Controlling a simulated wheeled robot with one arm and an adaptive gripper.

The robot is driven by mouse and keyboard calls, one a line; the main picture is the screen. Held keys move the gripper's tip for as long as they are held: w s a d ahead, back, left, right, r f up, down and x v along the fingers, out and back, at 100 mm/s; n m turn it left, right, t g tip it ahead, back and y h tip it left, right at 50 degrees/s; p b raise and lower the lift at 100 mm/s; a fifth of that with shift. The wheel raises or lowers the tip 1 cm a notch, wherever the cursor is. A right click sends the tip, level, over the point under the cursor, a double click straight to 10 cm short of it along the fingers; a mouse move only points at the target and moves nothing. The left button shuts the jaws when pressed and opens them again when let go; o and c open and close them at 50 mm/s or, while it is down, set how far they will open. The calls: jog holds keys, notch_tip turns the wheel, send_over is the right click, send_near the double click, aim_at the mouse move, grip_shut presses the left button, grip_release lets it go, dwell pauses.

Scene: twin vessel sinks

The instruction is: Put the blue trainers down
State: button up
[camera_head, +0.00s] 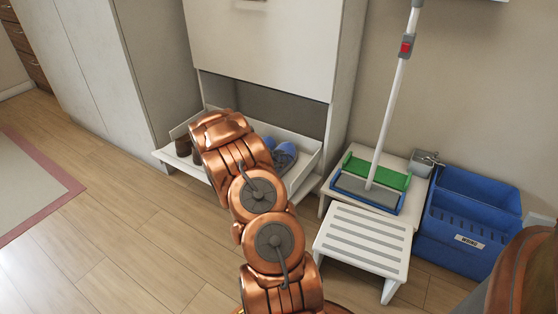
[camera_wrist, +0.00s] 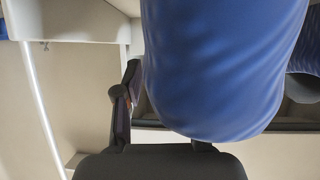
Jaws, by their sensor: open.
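The blue trainers (camera_head: 285,156) show in the head view in the open tray of the white shoe cabinet, partly hidden behind my arm. In the wrist view one blue trainer (camera_wrist: 222,70) fills the upper middle, very close to the camera, and more blue shows at the right edge. My gripper (camera_wrist: 160,160) is open at the bottom of the wrist view, with a dark finger left of the trainer. The other finger is mostly hidden. I cannot tell whether a finger touches the trainer. My arm hides the gripper in the head view.
Brown shoes (camera_head: 184,147) sit at the left end of the cabinet tray (camera_head: 302,178). To the right stand a white step stool (camera_head: 362,238), a mop (camera_head: 390,110) over a green and blue tray, and a blue crate (camera_head: 466,222).

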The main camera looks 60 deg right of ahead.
jog(key=p+v, duration=0.3)
jog(key=v, duration=0.5)
jog(key=shift+w+a+r, duration=0.15)
jog(key=shift+a+r, duration=0.15)
jog(key=w+a+r+n+t+y, duration=0.2)
jog(key=w+a+r+t+y, duration=0.1)
jog(key=w+a, duration=0.4)
jog(key=w+a+r+n+t+y, duration=0.25)
jog(key=w+a, duration=0.25)
jog(key=a, duration=0.4)
jog(key=a+r+n+t+y, duration=0.1)
jog(key=a+r+n+y, duration=0.15)
jog(key=a, duration=0.75)
jog(key=a+r+n+y, duration=0.2)
jog(key=a+r+y, duration=0.2)
jog(key=a, duration=0.6)
jog(key=s+a+r+n+g+y, duration=0.35)
jog(key=s+a+n, duration=0.25)
jog(key=s+a, duration=0.95)
jog(key=s+d+r+n+g+h, duration=0.1)
jog(key=s+r+g, duration=0.1)
jog(key=s, duration=1)
jog(key=s+d+r+n+g+h, duration=0.1)
jog(key=s+d+r+n+g, duration=0.1)
jog(key=s, duration=1)
jog(key=shift+d+r+g+p, duration=0.15)
jog(key=shift+r+g+p, duration=0.3)
jog(key=shift+g, duration=0.65)
